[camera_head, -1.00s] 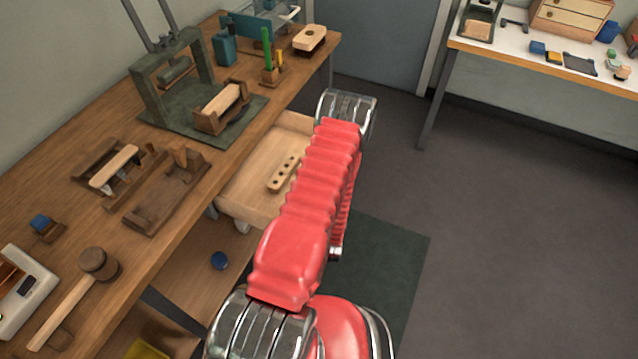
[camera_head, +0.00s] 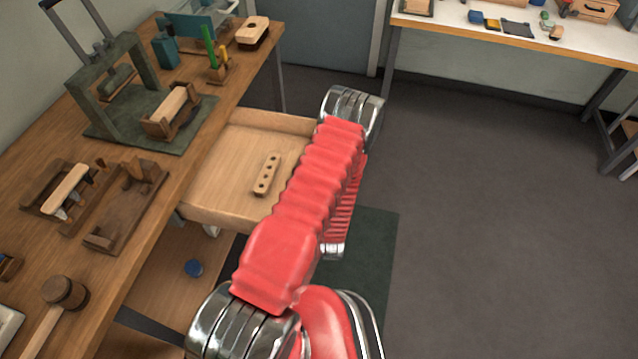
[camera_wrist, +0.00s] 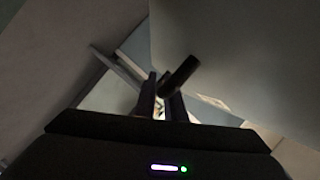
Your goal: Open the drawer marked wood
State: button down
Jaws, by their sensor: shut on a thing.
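The drawer (camera_head: 215,204) stands pulled out from under the workbench, its pale wooden inside showing. A wooden block with several holes (camera_head: 266,175) lies in it. The drawer's front and any marking on it are hidden behind my red-sleeved arm, so I cannot read "wood". My gripper is hidden in the head view. In the wrist view my gripper (camera_wrist: 160,98) has its dark fingers close together on a dark bar, which looks like the drawer handle (camera_wrist: 181,74). The wrist view is dim, and the exact grip is hard to make out.
The workbench (camera_head: 190,150) on the left carries a green press (camera_head: 105,90), wooden jigs (camera_head: 125,210) and a mallet (camera_head: 64,292). A blue round thing (camera_head: 193,267) lies on the lower shelf. A white-topped table (camera_head: 490,37) stands at the back right. The grey floor between is clear.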

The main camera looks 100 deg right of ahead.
jog(key=shift+f, duration=0.15)
jog(key=c, duration=2.1)
grip_release()
jog(key=v, duration=0.7)
jog(key=shift+a, duration=0.3)
